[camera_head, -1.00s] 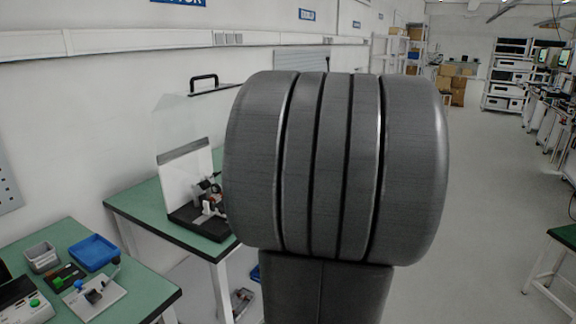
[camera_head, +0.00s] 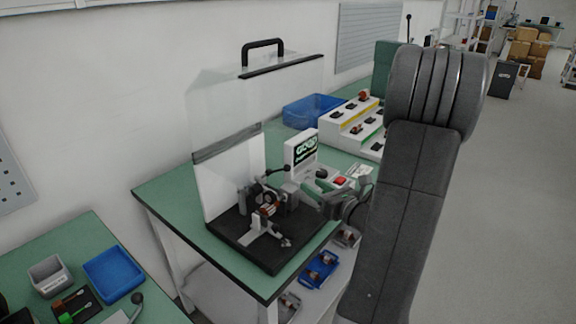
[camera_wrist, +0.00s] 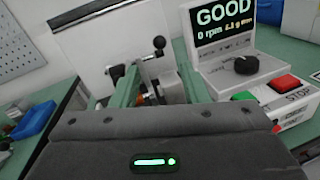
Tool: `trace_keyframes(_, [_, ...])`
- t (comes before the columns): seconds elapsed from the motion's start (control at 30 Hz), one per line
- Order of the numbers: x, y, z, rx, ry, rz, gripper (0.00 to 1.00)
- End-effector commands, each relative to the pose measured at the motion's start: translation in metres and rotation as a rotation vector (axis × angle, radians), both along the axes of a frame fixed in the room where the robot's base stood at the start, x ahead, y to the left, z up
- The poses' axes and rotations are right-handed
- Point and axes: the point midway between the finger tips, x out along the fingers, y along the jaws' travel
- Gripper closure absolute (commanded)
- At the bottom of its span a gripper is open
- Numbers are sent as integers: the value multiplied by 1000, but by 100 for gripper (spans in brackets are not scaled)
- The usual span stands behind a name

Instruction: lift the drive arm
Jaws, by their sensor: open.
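The test rig stands on a black base plate (camera_head: 245,252) on the green table. A lever with a black ball knob (camera_head: 285,171), which looks like the drive arm, points up and right above the copper-wound stator (camera_head: 268,203). In the wrist view the knob (camera_wrist: 159,42) tops a grey bar between and beyond my fingers. My gripper (camera_head: 303,188) is at the rig's right side, partly hidden by my own arm. In the wrist view its two green fingers (camera_wrist: 158,88) are apart, with copper and metal parts showing in the gap. I cannot see any contact with the lever.
A tester screen (camera_wrist: 224,20) reads GOOD and 0 rpm, with a dark knob and a red stop button (camera_wrist: 283,84) below. A clear guard with a black handle (camera_head: 263,45) is raised behind the rig. Blue bins (camera_head: 112,274) and a stepped rack (camera_head: 350,125) stand nearby.

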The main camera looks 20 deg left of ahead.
Motion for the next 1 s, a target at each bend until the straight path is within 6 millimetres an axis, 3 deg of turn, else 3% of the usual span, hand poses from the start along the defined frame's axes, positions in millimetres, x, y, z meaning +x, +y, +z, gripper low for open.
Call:
trace_keyframes(0.5, [49, 86, 1, -3, -2, 4, 59])
trace_keyframes(0.7, [58, 100, 0, -3, -2, 2, 59])
trace_keyframes(1.0, [59, 102, 0, -3, -2, 1, 59])
